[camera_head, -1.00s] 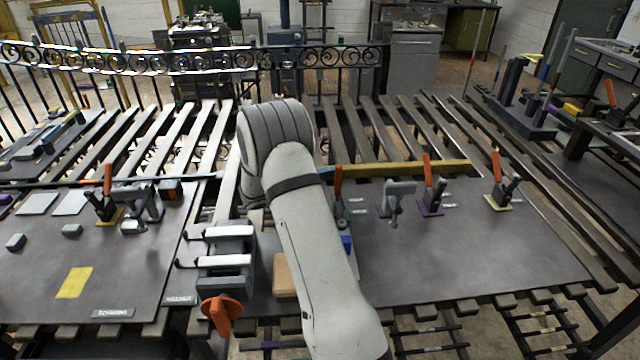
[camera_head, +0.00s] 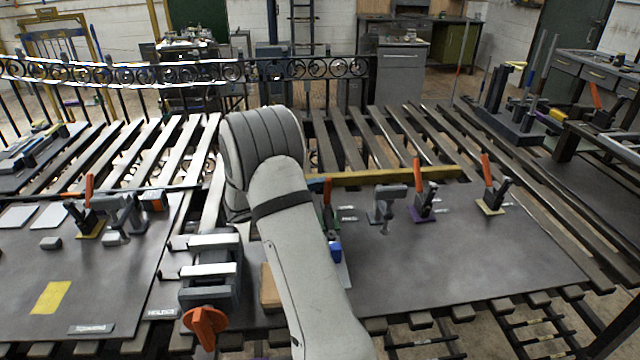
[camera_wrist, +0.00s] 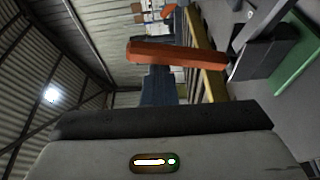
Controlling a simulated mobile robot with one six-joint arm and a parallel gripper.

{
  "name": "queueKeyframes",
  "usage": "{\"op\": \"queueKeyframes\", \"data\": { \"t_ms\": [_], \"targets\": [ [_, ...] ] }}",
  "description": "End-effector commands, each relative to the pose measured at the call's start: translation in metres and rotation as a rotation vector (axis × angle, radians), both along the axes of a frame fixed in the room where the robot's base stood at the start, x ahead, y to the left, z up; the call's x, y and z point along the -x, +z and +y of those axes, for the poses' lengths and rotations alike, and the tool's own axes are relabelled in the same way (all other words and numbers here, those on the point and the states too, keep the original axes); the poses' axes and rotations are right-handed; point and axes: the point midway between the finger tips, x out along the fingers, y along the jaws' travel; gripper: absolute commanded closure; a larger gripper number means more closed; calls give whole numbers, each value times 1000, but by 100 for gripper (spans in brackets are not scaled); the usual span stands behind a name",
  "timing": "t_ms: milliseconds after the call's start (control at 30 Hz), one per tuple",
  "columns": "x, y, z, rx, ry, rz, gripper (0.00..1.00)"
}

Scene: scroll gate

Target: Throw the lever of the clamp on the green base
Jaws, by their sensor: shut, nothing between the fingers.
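The clamp with the green base (camera_wrist: 298,62) shows at the upper right of the wrist view. Its orange lever (camera_wrist: 175,53) stands out across the upper middle. In the head view the lever (camera_head: 328,190) is upright, just right of my arm, which hides part of the clamp. My gripper (camera_wrist: 160,85) shows from behind in the wrist view, its dark fingers shut and empty, close to the lever. I cannot tell whether they touch it.
Similar clamps stand on a purple base (camera_head: 423,217), a yellow base (camera_head: 491,209) and another yellow base (camera_head: 90,229) at left. A grey clamp (camera_head: 382,205) and a blue part (camera_head: 335,251) are near the green one. A vise with an orange handle (camera_head: 205,326) stands front left.

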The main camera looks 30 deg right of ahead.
Motion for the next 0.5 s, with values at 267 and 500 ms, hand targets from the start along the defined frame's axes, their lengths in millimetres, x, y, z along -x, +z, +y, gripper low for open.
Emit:
{"op": "queueKeyframes", "data": {
  "t_ms": [267, 500],
  "targets": [
    [2, 25, -1, 0, -6, -3, 100],
    [0, 72, 0, 0, -2, -3, 100]
  ]
}}
